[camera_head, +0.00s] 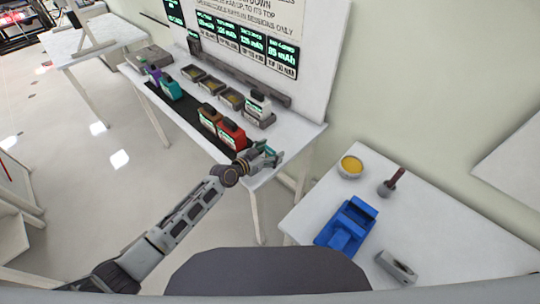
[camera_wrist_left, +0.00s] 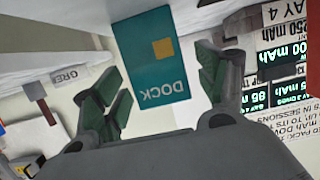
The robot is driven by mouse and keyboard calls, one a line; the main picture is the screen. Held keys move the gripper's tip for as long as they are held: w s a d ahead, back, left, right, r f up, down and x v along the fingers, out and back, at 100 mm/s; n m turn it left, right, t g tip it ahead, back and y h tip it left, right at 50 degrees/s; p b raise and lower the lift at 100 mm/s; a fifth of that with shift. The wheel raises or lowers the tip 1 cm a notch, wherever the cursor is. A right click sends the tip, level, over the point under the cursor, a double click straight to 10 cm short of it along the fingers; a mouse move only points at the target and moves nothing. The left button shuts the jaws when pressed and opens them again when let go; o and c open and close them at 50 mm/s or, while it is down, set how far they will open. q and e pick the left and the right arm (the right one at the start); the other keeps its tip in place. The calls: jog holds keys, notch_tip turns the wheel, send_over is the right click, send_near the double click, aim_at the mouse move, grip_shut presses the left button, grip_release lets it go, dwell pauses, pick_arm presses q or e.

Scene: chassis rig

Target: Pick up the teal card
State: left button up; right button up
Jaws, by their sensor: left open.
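The teal card (camera_wrist_left: 152,52) shows in the left wrist view, with a gold square and the upside-down word DOCK. The gripper is open. In the head view my left gripper (camera_head: 268,157) is at the near right end of the white bench (camera_head: 300,130); the card is hard to tell from the fingers there. My right gripper does not show.
Red (camera_head: 231,134) and teal (camera_head: 171,88) packs stand on a black strip on the bench, with several trays behind. A sign board (camera_head: 255,35) rises at the back. A side table (camera_head: 440,230) at right holds a blue holder (camera_head: 345,228), a yellow-filled bowl (camera_head: 350,166) and tools.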

pick_arm(q)
jog(key=c, duration=0.9)
jog(key=shift+r, duration=0.15)
jog(key=shift+r, duration=4.9)
jog(key=shift+f, duration=0.15)
